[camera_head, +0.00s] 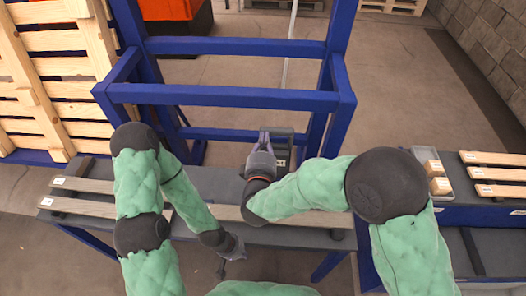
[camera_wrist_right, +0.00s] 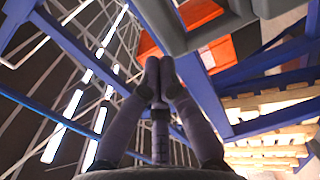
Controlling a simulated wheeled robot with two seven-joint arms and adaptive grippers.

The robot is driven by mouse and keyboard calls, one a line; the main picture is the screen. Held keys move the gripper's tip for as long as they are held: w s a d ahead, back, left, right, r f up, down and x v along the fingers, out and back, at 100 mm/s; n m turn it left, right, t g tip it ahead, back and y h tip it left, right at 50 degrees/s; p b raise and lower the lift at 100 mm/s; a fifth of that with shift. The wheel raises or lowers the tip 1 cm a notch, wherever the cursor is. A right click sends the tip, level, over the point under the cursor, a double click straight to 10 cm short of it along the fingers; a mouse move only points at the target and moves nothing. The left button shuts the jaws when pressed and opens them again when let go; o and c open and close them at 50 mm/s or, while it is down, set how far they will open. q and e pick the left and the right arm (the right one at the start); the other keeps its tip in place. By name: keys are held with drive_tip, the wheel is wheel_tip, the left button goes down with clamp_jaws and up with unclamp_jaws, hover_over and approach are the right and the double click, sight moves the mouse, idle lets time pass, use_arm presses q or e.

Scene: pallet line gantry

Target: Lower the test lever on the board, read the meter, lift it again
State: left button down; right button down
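The board (camera_head: 284,137) is a dark grey panel at the blue frame, in the middle of the head view. My right gripper (camera_head: 264,134) reaches up in front of its left part. In the right wrist view my right gripper (camera_wrist_right: 161,66) has its two fingertips together, with nothing visible between them. A grey block edge (camera_wrist_right: 205,28), perhaps the board, is close beside the fingertips at upper right. I cannot make out the lever or the meter reading; my gripper and arm cover part of the board. My left gripper (camera_head: 236,249) hangs low by the bench's near edge, its fingers too small to judge.
A blue gantry frame (camera_head: 225,97) stands behind the grey bench (camera_head: 300,233). Wooden slats (camera_head: 90,207) lie along the bench. Pallets (camera_head: 60,80) stand at left. A tray with wooden blocks (camera_head: 437,178) and more slats (camera_head: 500,174) are at right.

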sight(265, 128)
drive_tip(key=shift+w, duration=0.65)
drive_tip(key=shift+w+r+g+p, duration=0.25)
drive_tip(key=shift+w+g+p, duration=0.15)
drive_tip(key=shift+w+p, duration=1.05)
drive_tip(key=shift+p, duration=0.35)
drive_tip(key=shift+f+g, duration=0.1)
drive_tip(key=shift+g, duration=0.2)
